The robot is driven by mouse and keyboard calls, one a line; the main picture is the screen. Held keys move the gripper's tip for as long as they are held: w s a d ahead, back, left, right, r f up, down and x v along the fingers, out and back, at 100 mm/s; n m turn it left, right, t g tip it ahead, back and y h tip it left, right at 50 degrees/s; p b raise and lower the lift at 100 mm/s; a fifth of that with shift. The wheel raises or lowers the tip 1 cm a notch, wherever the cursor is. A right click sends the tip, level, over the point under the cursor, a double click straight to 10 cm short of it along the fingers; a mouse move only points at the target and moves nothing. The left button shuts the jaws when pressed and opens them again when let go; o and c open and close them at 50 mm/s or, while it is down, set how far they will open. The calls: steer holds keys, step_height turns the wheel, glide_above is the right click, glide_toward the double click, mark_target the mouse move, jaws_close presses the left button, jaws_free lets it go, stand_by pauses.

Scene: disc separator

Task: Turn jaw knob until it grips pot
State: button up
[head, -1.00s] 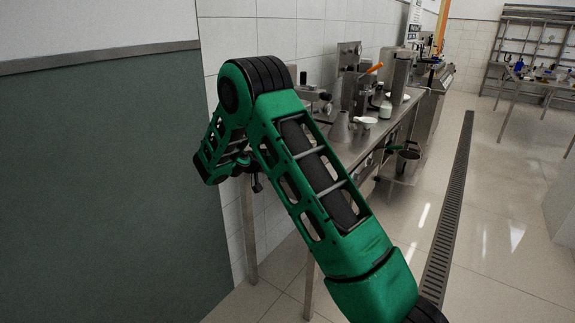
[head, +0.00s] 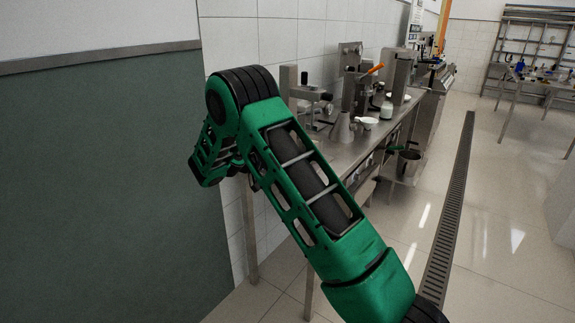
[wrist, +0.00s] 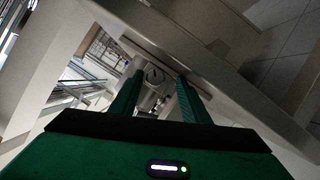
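My gripper (wrist: 158,98) shows in the wrist view with its two green fingers apart. A pale grey rounded fitting (wrist: 154,75) with a dark mark shows between and beyond the fingers; I cannot tell whether it is the jaw knob or whether they touch it. I cannot make out a jaw closed on the pot. A clamp-like device with a dark knob (head: 326,97) stands on the bench's near end.
The steel bench (head: 352,155) runs along the tiled wall, with a funnel (head: 343,128), a white bowl (head: 368,122) and an orange-handled device (head: 375,68) on it. A green-grey panel (head: 100,190) fills the left. The floor to the right, with a drain grate (head: 455,190), is clear.

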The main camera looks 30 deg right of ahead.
steer(key=shift+s+d+f, duration=0.1)
steer(key=shift+s+d, duration=0.15)
steer(key=shift+s, duration=0.1)
steer(key=shift+d+m, duration=0.1)
steer(key=shift+m, duration=0.3)
steer(key=m+t, duration=0.1)
steer(key=m, duration=0.1)
steer(key=m+t+y, duration=0.1)
steer(key=m+t, duration=0.1)
steer(key=shift+s+m, duration=0.2)
steer(key=shift+m, duration=0.1)
steer(key=r+v, duration=0.1)
steer(key=v, duration=1)
steer(key=s+d+n+g+y, duration=0.1)
steer(key=s+d+g+y, duration=0.1)
steer(key=s, duration=1)
steer(key=s+d+r+n+g+y, duration=0.1)
steer(key=s+d, duration=0.5)
steer(key=s, duration=0.6)
steer(key=shift+d+r+n+g+y, duration=0.25)
steer(key=shift+n+g+y, duration=0.25)
steer(key=shift+g+y, duration=0.95)
steer(key=shift+t+y, duration=0.25)
